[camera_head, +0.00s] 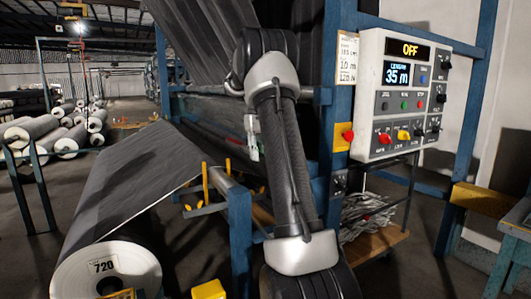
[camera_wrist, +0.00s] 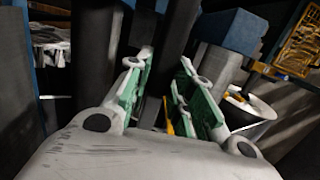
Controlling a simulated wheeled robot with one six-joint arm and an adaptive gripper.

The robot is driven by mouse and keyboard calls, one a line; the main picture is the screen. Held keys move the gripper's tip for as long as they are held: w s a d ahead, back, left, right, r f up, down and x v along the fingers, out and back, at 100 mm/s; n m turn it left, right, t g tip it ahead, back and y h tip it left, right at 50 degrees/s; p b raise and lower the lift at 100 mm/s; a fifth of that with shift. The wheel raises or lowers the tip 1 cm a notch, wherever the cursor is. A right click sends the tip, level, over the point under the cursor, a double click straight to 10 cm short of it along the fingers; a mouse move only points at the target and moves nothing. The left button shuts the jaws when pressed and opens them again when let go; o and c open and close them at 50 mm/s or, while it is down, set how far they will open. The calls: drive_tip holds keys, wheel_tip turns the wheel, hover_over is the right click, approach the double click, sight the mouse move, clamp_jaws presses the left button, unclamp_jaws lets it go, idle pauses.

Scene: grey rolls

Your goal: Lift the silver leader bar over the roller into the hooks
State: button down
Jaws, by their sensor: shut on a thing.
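My gripper (camera_head: 252,138) is in front of the machine's dark rollers, partly covered by my own arm. In the wrist view its two green-padded fingers (camera_wrist: 170,90) stand around a narrow dark gap. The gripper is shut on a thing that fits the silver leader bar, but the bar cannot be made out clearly. Yellow upright hooks (camera_head: 205,182) stand on the blue frame, left of and below the gripper. A grey sheet (camera_head: 140,175) slopes from the large roll (camera_head: 105,270) labelled 720 towards the hooks. Which roller the bar belongs over cannot be told.
A control panel (camera_head: 402,95) reading OFF and 35 m hangs on the blue post (camera_head: 335,120) right of my arm. A blue frame post (camera_head: 240,235) stands close to my arm's left. Several white-ended rolls (camera_head: 68,145) lie at the far left.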

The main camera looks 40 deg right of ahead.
drive_tip(key=w+a, duration=0.2)
drive_tip(key=a, duration=1)
drive_tip(key=w+a, duration=0.3)
drive_tip(key=a, duration=0.8)
drive_tip(key=shift+s+a+f, duration=0.1)
drive_tip(key=shift+f, duration=4.05)
drive_tip(key=shift+s+a+f, duration=0.1)
drive_tip(key=shift+f, duration=4)
drive_tip(key=c, duration=1.2)
unclamp_jaws()
drive_tip(key=shift+o, duration=0.2)
wheel_tip(320, 180, up, 12)
drive_tip(key=w, duration=0.1)
drive_tip(key=shift+w+d, duration=0.2)
